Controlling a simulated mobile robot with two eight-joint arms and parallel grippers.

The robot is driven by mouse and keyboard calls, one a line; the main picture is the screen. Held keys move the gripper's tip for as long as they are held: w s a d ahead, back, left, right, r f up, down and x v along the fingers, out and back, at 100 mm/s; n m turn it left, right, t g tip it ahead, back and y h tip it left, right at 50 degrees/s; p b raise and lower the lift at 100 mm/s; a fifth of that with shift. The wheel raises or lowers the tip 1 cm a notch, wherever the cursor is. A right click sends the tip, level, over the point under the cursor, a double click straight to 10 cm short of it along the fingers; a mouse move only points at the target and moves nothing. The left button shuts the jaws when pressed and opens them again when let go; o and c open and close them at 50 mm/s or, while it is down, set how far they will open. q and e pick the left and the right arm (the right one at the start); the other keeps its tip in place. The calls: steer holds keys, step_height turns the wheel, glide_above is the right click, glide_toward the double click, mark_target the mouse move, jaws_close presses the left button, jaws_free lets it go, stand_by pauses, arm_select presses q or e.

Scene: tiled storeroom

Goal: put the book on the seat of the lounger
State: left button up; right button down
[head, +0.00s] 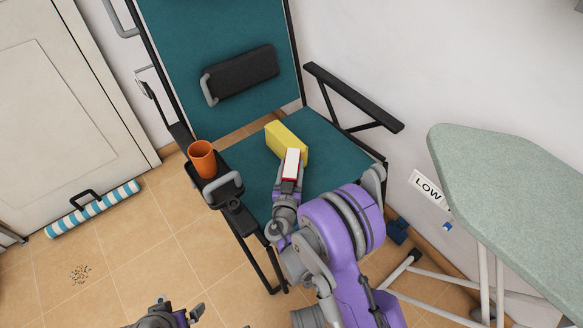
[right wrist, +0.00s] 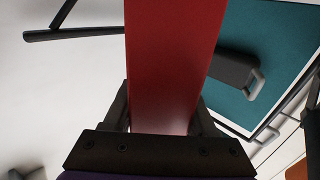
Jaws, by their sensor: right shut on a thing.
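My right gripper (head: 288,186) is shut on a red book with a white page edge (head: 292,162). In the right wrist view the red cover of the book (right wrist: 170,60) rises between the fingers of the right gripper (right wrist: 164,122). The book shows in front of the teal seat of the lounger (head: 325,150); whether it touches the seat cannot be told. The lounger's teal backrest (head: 170,50) carries a black headrest pad (head: 243,72). My left gripper (head: 178,311) is at the bottom edge, partly cut off, with its fingers apart and nothing seen between them.
A yellow block (head: 284,140) is on the seat, right behind the book in the picture. An orange cup (head: 202,158) stands on the left armrest tray. A black armrest (head: 352,97) is on the right. An ironing board (head: 510,190) stands at right. A striped roll (head: 95,208) lies by the door.

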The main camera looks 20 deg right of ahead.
mark_target(292, 179)
steer(key=shift+c, duration=1)
jaws_free()
steer(key=shift+f, duration=0.1)
steer(key=p+v, duration=0.1)
steer(key=v, duration=0.6)
steer(key=shift+s, duration=0.25)
steer(key=shift+a, duration=0.1)
